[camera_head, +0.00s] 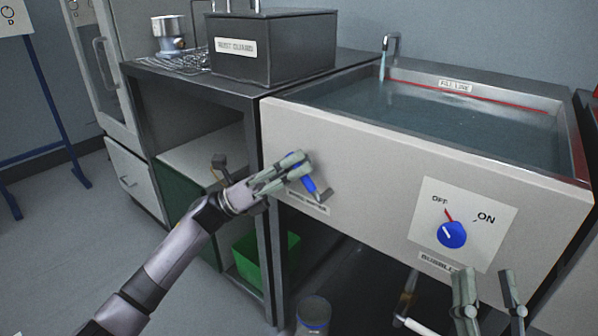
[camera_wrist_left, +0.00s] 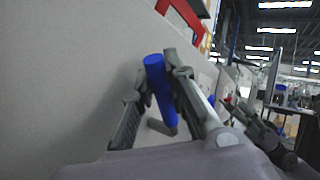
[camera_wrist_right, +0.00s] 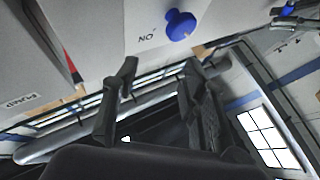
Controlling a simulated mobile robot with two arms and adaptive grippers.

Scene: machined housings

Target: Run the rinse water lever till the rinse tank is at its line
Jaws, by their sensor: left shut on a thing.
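The blue rinse water lever (camera_head: 309,185) is on the front panel of the rinse tank (camera_head: 350,145), above a small label. My left gripper (camera_head: 298,168) is shut on the lever; the left wrist view shows the blue handle (camera_wrist_left: 157,85) between its fingers. Water runs from the spout (camera_head: 390,45) into the tank. The water surface (camera_head: 430,112) lies close below the red fill line (camera_head: 500,99) on the back wall; I cannot tell the exact gap. My right gripper (camera_head: 488,296) is open and empty in front of the panel's lower right; it also shows in the right wrist view (camera_wrist_right: 155,75).
A blue bubbler knob (camera_head: 452,234) with OFF and ON marks is on the panel above my right gripper. A dark box (camera_head: 270,50) and a metal pot (camera_head: 170,35) stand on the left bench. A green bin (camera_head: 262,258) sits below.

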